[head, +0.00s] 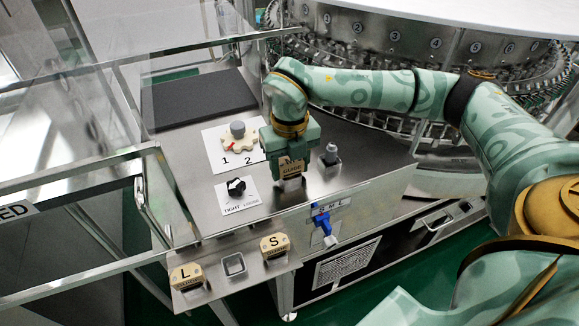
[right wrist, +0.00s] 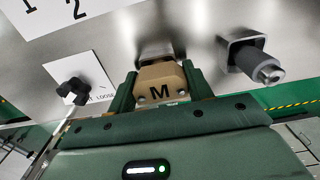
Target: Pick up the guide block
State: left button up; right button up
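The guide block is tan and marked M in the right wrist view (right wrist: 161,86). In the head view the guide block (head: 291,168) shows below my right gripper, near the front edge of the steel top. My right gripper (head: 290,165) points down over it. In the right wrist view the fingers of my right gripper (right wrist: 161,92) lie on both sides of the block and look shut against it. The block's underside is hidden, so I cannot tell whether it is seated or lifted. My left gripper is not in view.
Tan blocks marked L (head: 187,276) and S (head: 274,245) sit on a lower front ledge, with an empty square holder (head: 233,264) between them. A black knob (head: 236,187), a cream dial (head: 239,138) and a grey-capped post (head: 331,154) stand nearby. The rotary washer (head: 400,45) is behind.

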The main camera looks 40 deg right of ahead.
jog(key=shift+c, duration=1.4)
